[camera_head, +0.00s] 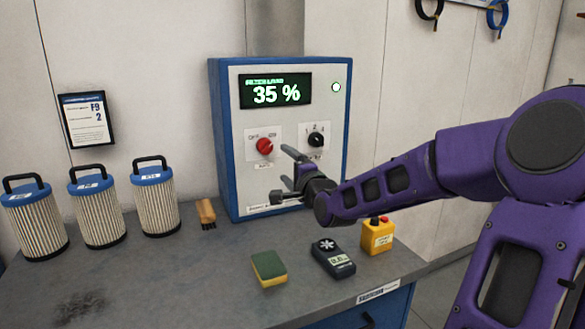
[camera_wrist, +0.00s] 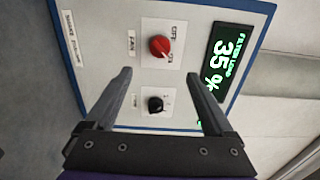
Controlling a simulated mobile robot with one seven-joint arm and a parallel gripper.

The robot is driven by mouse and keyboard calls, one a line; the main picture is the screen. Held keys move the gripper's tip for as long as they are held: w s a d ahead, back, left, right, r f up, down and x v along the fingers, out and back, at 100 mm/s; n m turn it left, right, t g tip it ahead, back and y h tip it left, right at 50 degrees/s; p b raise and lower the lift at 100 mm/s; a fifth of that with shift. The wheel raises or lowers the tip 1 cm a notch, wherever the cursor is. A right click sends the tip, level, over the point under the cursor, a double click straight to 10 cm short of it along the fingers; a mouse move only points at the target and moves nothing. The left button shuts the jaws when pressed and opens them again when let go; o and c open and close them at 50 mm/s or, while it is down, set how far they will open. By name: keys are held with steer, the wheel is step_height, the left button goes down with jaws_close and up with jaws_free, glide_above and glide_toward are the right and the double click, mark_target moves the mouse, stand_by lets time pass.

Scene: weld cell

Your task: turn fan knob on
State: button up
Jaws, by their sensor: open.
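The fan knob (camera_head: 264,146) is a red round knob on a white plate at the left of the control box (camera_head: 285,190). In the wrist view the red knob (camera_wrist: 160,46) shows beyond my fingertips, with FAN, OFF and ON lettering beside it. A black selector knob (camera_head: 315,139) sits to its right; in the wrist view it (camera_wrist: 155,104) lies between my fingers. My gripper (camera_head: 283,175) is open and empty in front of the box, below the knobs. It also shows in the wrist view (camera_wrist: 159,73). It appears apart from the red knob.
The box display (camera_head: 275,90) reads 35 %, with a lit lamp (camera_head: 336,87) beside it. Several filter cartridges (camera_head: 98,210) and a brush (camera_head: 206,212) stand left. A sponge (camera_head: 269,268), handheld meter (camera_head: 333,258) and yellow button box (camera_head: 377,237) are on the bench (camera_head: 180,285).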

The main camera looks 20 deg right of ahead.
steer(key=s, duration=0.3)
steer(key=shift+s+p, duration=0.2)
steer(key=shift+p, duration=0.2)
